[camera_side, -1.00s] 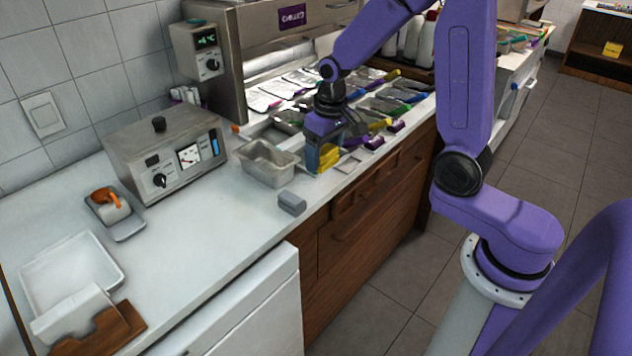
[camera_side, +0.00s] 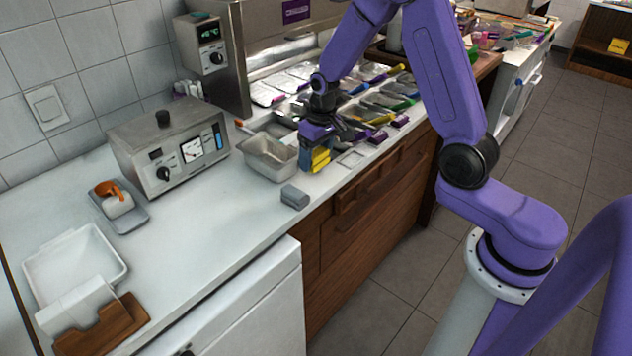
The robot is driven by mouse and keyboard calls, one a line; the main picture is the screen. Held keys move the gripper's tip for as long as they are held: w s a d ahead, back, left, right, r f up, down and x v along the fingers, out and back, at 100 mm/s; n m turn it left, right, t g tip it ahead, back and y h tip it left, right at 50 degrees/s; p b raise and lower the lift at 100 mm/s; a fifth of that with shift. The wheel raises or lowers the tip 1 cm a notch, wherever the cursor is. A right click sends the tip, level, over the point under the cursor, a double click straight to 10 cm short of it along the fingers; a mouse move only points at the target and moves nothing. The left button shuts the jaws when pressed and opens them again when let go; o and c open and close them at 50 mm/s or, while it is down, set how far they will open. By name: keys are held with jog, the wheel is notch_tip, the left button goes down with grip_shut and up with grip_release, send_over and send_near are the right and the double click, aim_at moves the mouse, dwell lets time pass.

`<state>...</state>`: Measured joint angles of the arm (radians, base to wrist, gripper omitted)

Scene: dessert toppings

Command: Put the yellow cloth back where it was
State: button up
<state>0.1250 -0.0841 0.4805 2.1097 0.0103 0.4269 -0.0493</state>
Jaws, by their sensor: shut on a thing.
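The yellow cloth (camera_side: 320,159) is held in my gripper (camera_side: 316,158) at the front part of the white counter. My gripper points down and is shut on the cloth, with yellow showing between and beside the purple fingers. The cloth is just right of an empty metal pan (camera_side: 269,157). A pale square outline (camera_side: 351,159) lies on the counter just right of the cloth. I cannot tell whether the cloth touches the counter.
A small grey block (camera_side: 294,196) lies near the counter's front edge. Topping containers with coloured handles (camera_side: 385,103) fill the area behind and right of my gripper. A metal machine (camera_side: 170,150) stands at the wall. The counter's left middle (camera_side: 200,225) is clear.

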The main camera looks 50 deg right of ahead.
aim_at(315, 185)
jog(key=shift+f, duration=3.35)
jog(key=shift+f, duration=0.1)
jog(key=o, duration=0.7)
jog(key=shift+c, duration=0.2)
